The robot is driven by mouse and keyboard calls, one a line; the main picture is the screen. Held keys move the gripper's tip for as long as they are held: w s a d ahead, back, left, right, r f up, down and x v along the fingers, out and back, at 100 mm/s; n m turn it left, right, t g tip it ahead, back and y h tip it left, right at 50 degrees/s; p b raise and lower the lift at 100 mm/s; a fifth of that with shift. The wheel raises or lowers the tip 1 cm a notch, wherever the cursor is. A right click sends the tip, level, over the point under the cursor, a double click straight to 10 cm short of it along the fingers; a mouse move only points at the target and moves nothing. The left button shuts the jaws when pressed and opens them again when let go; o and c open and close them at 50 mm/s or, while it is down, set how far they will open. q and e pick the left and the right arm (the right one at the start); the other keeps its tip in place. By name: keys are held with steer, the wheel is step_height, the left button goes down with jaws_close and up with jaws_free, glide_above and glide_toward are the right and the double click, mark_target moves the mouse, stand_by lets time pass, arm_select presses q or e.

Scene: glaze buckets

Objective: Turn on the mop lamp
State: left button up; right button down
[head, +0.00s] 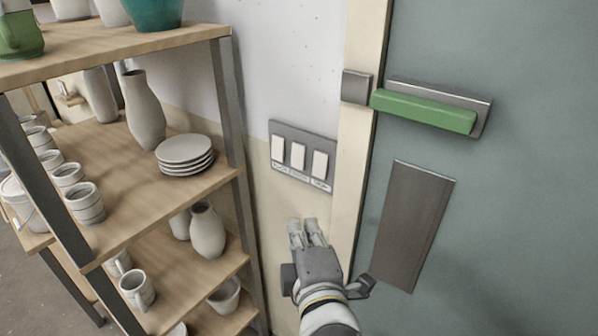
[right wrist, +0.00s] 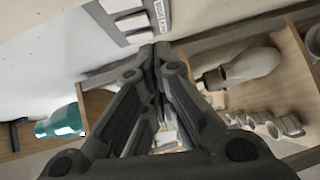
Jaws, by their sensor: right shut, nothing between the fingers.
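A grey switch plate (head: 302,155) with three white rocker switches is on the wall between the shelf and the door. The switches are the left one (head: 278,149), the middle one (head: 298,156) and the right one (head: 320,164). Small labels sit under them, too small to read surely. My right gripper (head: 306,222) is shut and empty, below the plate and apart from it in the head view. In the right wrist view the plate (right wrist: 108,27) shows at the top, partly cut off, beyond the shut fingers (right wrist: 155,60). No lamp is in view. My left gripper is not in view.
A wooden shelf (head: 150,195) with pale vases, stacked plates (head: 185,153) and mugs stands close on the left. A grey-green door (head: 530,190) with a green push bar (head: 422,111) is on the right. Wall around the plate is clear.

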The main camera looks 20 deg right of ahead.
steer(key=shift+s+d+r, duration=0.1)
steer(key=shift+s+r, duration=0.05)
steer(key=shift+r, duration=0.4)
steer(key=shift+s+d+r, duration=0.1)
steer(key=shift+s+r, duration=0.05)
steer(key=shift+r, duration=0.4)
steer(key=shift+w+f, duration=0.1)
glide_toward(320, 166)
steer(key=w+a+f, duration=0.2)
steer(key=w+a, duration=0.2)
steer(key=a, duration=0.1)
steer(key=w+d, duration=0.1)
steer(key=w+d+f+p, duration=0.1)
steer(key=w+d, duration=0.1)
steer(key=shift+d, duration=0.1)
